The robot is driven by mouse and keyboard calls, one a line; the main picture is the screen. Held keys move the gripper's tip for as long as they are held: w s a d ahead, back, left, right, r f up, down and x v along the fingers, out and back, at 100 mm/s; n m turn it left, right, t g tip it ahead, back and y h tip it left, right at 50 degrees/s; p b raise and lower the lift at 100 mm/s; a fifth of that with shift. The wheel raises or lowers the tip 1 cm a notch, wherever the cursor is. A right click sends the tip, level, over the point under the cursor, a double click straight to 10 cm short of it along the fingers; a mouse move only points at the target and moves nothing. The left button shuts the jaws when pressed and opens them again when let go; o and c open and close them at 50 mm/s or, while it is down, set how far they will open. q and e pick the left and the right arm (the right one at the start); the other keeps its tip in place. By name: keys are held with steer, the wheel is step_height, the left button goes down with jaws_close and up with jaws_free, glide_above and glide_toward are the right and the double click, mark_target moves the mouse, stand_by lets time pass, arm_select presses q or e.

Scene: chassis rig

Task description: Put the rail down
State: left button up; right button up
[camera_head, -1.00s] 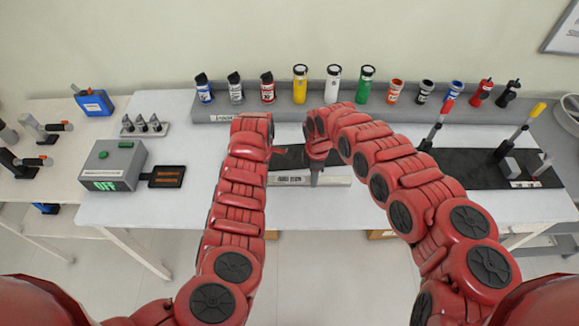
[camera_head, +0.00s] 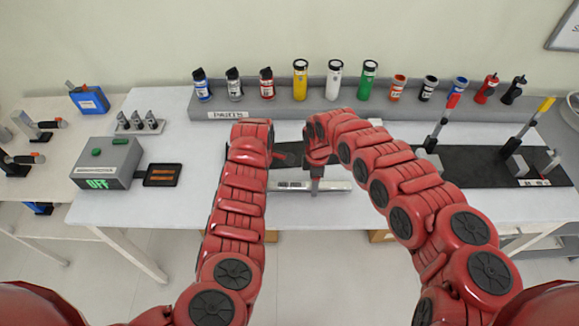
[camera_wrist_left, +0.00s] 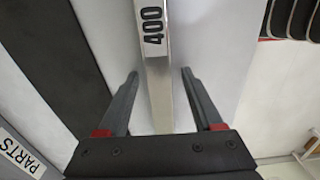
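The rail is a slim silver bar (camera_head: 332,186) with a printed label, lying left to right near the table's front in the head view. In the left wrist view the rail (camera_wrist_left: 158,100) shows the label "400" and runs between the fingers. My left gripper (camera_wrist_left: 160,72) is open, with a gap on each side of the rail; in the head view its fingers are hidden behind the arm. My right gripper (camera_head: 316,184) points down at the rail's middle. Its fingers are too small and hidden to tell if they are shut.
A grey ledge (camera_head: 300,112) marked PARTS holds several bottles and cans along the back. A dark mat (camera_head: 455,168) with lever tools lies at the right. A grey box (camera_head: 110,162) showing OFF and a small-part holder (camera_head: 140,123) stand at the left. White tabletop is clear at front left.

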arm_select(q)
steer(key=shift+r, duration=0.1)
steer(key=shift+w+r, duration=0.15)
steer(key=shift+r, duration=0.2)
arm_select(e)
steer(key=shift+r, duration=0.1)
arm_select(q)
step_height(320, 180, up, 11)
arm_select(e)
step_height(320, 180, up, 12)
stand_by(0.3)
stand_by(0.4)
